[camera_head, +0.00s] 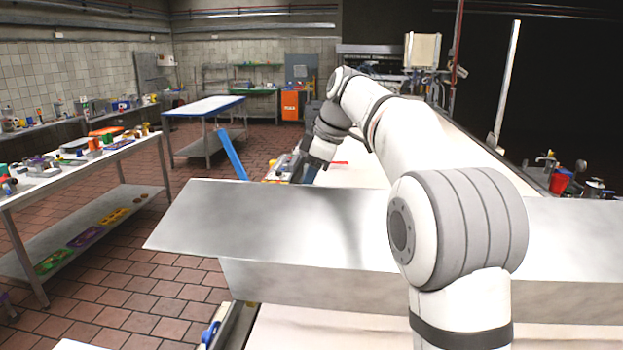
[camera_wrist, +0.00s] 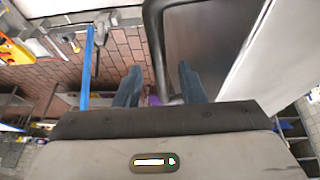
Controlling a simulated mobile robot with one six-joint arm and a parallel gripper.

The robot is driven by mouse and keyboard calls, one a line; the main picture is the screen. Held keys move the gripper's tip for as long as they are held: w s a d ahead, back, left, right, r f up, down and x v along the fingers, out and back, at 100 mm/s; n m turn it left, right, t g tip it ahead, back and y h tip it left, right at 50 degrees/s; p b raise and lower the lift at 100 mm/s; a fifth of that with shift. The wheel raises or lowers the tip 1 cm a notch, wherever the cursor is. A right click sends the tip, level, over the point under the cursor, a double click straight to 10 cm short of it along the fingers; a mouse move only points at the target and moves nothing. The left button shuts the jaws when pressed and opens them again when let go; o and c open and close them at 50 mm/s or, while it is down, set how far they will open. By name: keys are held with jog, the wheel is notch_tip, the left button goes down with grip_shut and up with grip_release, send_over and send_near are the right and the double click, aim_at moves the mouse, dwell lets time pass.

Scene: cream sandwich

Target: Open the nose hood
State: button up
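A wide silver sheet-metal cover (camera_head: 270,220) spans the foreground of the head view, partly hidden by my arm; I cannot tell for sure whether it is the nose hood. In the wrist view, a grey panel (camera_wrist: 205,35) has a dark curved bar (camera_wrist: 157,50) along its left side, possibly a handle. My gripper (camera_wrist: 159,66) is open, its two blue-grey fingers apart on either side of the bar. Gaps show between bar and fingers, and I cannot see contact. In the head view, my gripper (camera_head: 308,172) is small, beyond the metal cover.
A pale belt surface (camera_head: 355,176) lies beyond the metal cover. A blue bar (camera_head: 232,155) stands left of my gripper. A table with small items (camera_head: 125,150) is at the left, and a blue-edged table (camera_head: 205,107) behind it. Tiled floor (camera_head: 180,215) between is clear.

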grip_shut()
dwell(0.4)
jog(key=shift+f, duration=0.1)
